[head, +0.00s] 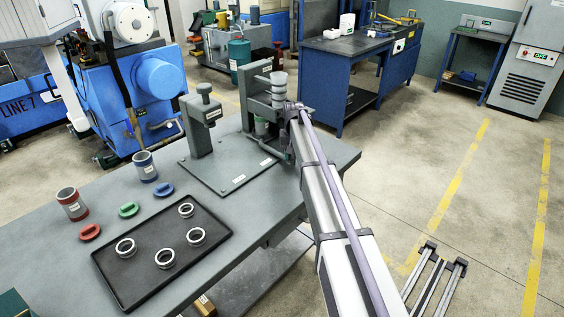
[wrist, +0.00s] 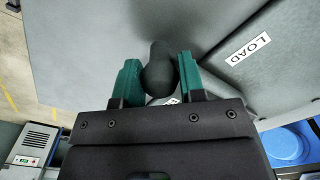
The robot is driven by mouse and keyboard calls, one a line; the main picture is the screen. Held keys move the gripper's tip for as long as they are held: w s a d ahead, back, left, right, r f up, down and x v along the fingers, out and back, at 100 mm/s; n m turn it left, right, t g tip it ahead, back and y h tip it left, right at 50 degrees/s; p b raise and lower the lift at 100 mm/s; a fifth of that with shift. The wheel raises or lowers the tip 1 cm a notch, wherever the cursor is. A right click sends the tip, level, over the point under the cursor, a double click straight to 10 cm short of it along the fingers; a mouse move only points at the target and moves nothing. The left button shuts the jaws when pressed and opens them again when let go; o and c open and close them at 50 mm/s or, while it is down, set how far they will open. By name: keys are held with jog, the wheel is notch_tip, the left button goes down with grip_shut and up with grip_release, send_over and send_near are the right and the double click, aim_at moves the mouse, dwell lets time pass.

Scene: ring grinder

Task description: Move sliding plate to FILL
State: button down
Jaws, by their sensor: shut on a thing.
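My gripper (wrist: 158,78) has two teal fingers, shut on a dark rounded knob (wrist: 158,70) in the wrist view. The knob appears to be the handle of the sliding plate; the plate itself cannot be made out clearly. A white label reading LOAD (wrist: 248,48) lies on a grey surface right of the knob. No FILL label is readable. In the head view, my arm reaches to the grinder station (head: 262,100) at the back of the table, and its end hides much of the handle area. A stack of pale rings (head: 278,82) stands in the station's upright holder.
A grey press stand (head: 201,130) stands left of the station on a base plate (head: 215,178) with small labels. A black tray (head: 138,270) holds several rings. Red (head: 72,204) and blue (head: 146,167) cups stand on the left. The table's right edge is near my arm.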

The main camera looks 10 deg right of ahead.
jog(key=shift+w+d, duration=0.2)
jog(key=shift+d, duration=0.05)
jog(key=c, duration=0.7)
grip_release()
notch_tip(320, 180, up, 11)
jog(key=p, duration=1.1)
jog(key=shift+f, duration=0.15)
jog(key=shift+c, duration=0.4)
